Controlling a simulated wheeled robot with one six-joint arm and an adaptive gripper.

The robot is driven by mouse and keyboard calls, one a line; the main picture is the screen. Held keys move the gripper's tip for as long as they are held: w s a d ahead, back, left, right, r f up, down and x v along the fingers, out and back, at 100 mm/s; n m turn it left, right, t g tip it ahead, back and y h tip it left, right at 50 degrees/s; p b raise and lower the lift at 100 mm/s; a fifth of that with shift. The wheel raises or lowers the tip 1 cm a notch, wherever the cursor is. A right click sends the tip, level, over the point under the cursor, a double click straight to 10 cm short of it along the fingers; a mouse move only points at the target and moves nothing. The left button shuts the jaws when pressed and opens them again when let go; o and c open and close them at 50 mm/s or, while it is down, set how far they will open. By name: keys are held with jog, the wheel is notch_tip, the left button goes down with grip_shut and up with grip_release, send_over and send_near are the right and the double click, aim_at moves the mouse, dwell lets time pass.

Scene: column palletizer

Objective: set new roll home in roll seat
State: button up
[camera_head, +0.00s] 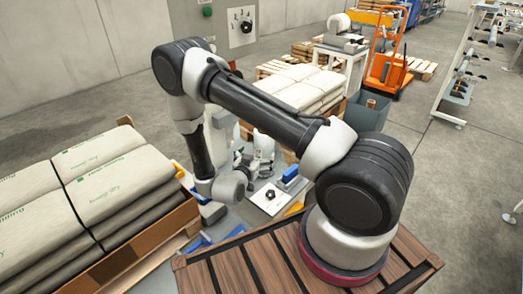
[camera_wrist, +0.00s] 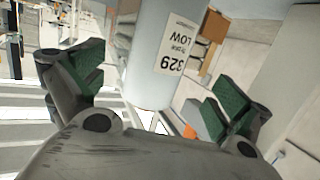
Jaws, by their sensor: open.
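In the wrist view my gripper (camera_wrist: 155,88) is open, its green-padded fingers wide apart. A pale blue-grey cylinder (camera_wrist: 148,60) with a white label reading "329" and "LOW" stands out between and beyond the fingers. There is a gap between each pad and it. I cannot tell whether this cylinder is the new roll. In the head view my wrist hangs low beside a grey work surface, and the gripper fingers are not clear there. A white rounded part (camera_head: 263,147) stands close by. I cannot make out the roll seat for certain.
Stacked sacks (camera_head: 95,190) lie on a pallet at the left; more sacks (camera_head: 302,88) lie behind. A grey plate with a black knob (camera_head: 269,195) and a blue-handled item (camera_head: 290,174) are near my wrist. A dark bin (camera_head: 367,110) and orange truck (camera_head: 386,68) stand beyond.

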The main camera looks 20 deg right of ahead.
jog(key=w+a+r+g+y, duration=0.1)
jog(key=w+a+r+y, duration=0.55)
jog(key=r, duration=0.45)
jog(key=s+a+r+n+g+y, duration=0.1)
jog(key=s+r+n+y, duration=0.15)
jog(key=r, duration=0.55)
jog(key=s+r+n+g+y, duration=0.15)
jog(key=r+y, duration=0.25)
jog(key=r, duration=0.5)
jog(key=s+d+r+n+g, duration=0.1)
jog(key=s+d+r, duration=0.2)
jog(key=s, duration=0.7)
jog(key=s+d+r+n+g+h, duration=0.1)
jog(key=s+d+r, duration=0.3)
jog(key=s, duration=0.6)
jog(key=s+d+r+n+g, duration=0.1)
jog(key=s+d+r+n, duration=0.2)
jog(key=s, duration=0.7)
jog(key=shift+s+d+r+h, duration=0.15)
jog(key=shift+d+r+h, duration=0.35)
jog(key=shift+d, duration=0.5)
jog(key=shift+g, duration=0.25)
